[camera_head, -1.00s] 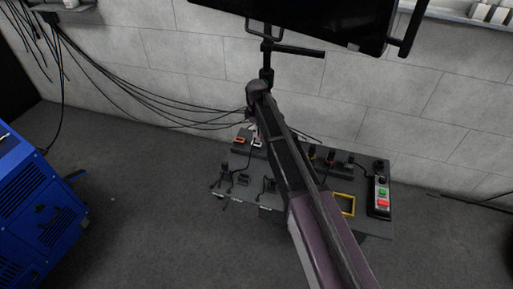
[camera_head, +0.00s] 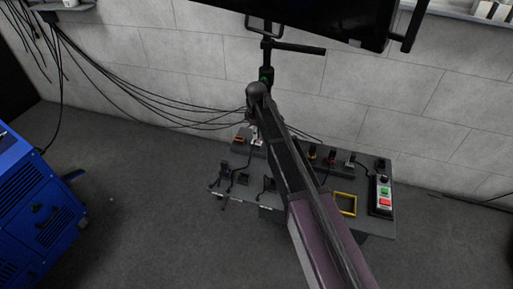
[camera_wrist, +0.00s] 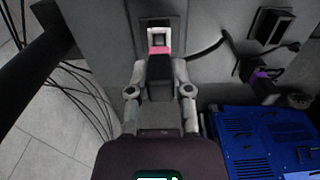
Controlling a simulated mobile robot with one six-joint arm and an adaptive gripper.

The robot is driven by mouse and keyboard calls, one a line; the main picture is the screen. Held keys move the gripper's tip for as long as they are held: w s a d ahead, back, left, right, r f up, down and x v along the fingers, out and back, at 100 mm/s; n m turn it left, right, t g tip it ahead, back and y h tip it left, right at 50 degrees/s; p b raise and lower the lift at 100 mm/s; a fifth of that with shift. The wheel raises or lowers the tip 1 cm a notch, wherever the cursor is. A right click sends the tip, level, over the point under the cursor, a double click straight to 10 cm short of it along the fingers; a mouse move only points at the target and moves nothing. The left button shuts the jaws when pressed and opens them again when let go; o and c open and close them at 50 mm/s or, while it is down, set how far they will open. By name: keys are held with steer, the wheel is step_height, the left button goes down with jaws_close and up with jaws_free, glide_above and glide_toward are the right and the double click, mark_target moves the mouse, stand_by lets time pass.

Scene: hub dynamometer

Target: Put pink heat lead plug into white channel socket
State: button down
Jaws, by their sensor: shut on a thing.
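In the wrist view the pink heat lead plug is a dark body with a pink band (camera_wrist: 158,50). My gripper (camera_wrist: 158,68) is shut on its dark body, one finger on each side. The white channel socket (camera_wrist: 156,31) is a white-rimmed opening in a dark block straight ahead of the plug. The pink end overlaps the socket's near edge; I cannot tell how deep it sits. In the head view the white socket (camera_head: 258,142) shows at the back left of the grey bench, close below my arm's end; my fingers are not clear there.
An orange socket (camera_head: 239,139) sits left of the white one. A purple-banded plug (camera_wrist: 262,77) is at the right in the wrist view. The bench also holds a yellow frame (camera_head: 345,204) and a button box (camera_head: 382,196). Black cables hang along the wall.

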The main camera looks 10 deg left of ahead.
steer(key=shift+f+b, duration=0.55)
steer(key=shift+f, duration=0.05)
steer(key=shift+c, duration=2.3)
jaws_free()
steer(key=shift+r, duration=0.2)
step_height(320, 180, up, 4)
steer(key=p, duration=0.4)
steer(key=s+a, duration=0.1)
steer(key=s, duration=1.4)
steer(key=shift+s+f, duration=0.25)
